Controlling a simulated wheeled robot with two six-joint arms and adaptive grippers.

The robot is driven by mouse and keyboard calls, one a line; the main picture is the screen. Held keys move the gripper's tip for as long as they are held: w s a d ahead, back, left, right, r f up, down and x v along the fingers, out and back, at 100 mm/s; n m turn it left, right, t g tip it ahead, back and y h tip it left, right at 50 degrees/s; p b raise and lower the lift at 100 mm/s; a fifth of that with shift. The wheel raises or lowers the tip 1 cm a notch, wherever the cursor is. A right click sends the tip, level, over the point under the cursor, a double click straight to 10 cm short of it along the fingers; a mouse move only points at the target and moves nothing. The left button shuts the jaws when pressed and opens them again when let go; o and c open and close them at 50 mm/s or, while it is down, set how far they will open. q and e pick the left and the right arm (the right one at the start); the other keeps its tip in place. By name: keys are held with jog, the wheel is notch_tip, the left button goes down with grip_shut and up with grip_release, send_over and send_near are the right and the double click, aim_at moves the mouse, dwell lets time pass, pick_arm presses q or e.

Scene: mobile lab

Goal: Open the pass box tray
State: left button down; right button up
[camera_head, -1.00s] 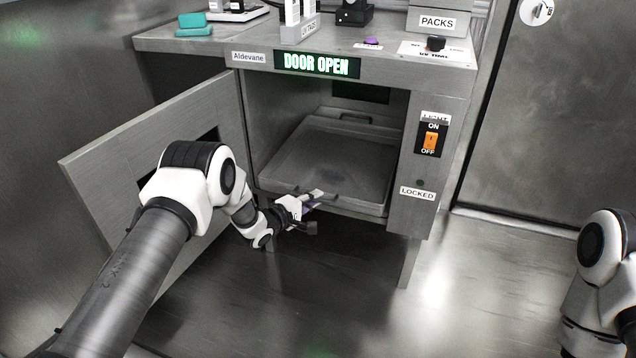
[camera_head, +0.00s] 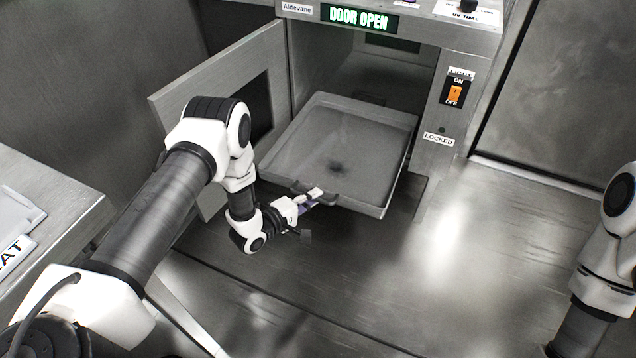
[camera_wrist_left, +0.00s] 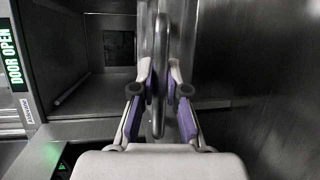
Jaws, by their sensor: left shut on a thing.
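The pass box tray (camera_head: 352,140) is a shallow grey metal tray. In the head view it sticks well out of the open pass box, with its back part still inside the opening. My left gripper (camera_head: 318,195) is at the tray's front edge, shut on the tray's handle (camera_head: 330,198). In the left wrist view the handle (camera_wrist_left: 159,75) shows as a bar between the two purple-lined fingers. The pass box door (camera_head: 225,105) stands swung open to the left. My right arm shows at the right edge, but its gripper is out of view.
The box front carries a lit DOOR OPEN sign (camera_head: 359,18), an orange switch (camera_head: 455,94) and a LOCKED label (camera_head: 438,139). A table (camera_head: 60,190) stands at the left. The floor (camera_head: 400,290) before the tray is clear.

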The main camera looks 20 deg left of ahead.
pick_arm(q)
jog(key=shift+s, duration=0.2)
jog(key=c, duration=1.2)
grip_release()
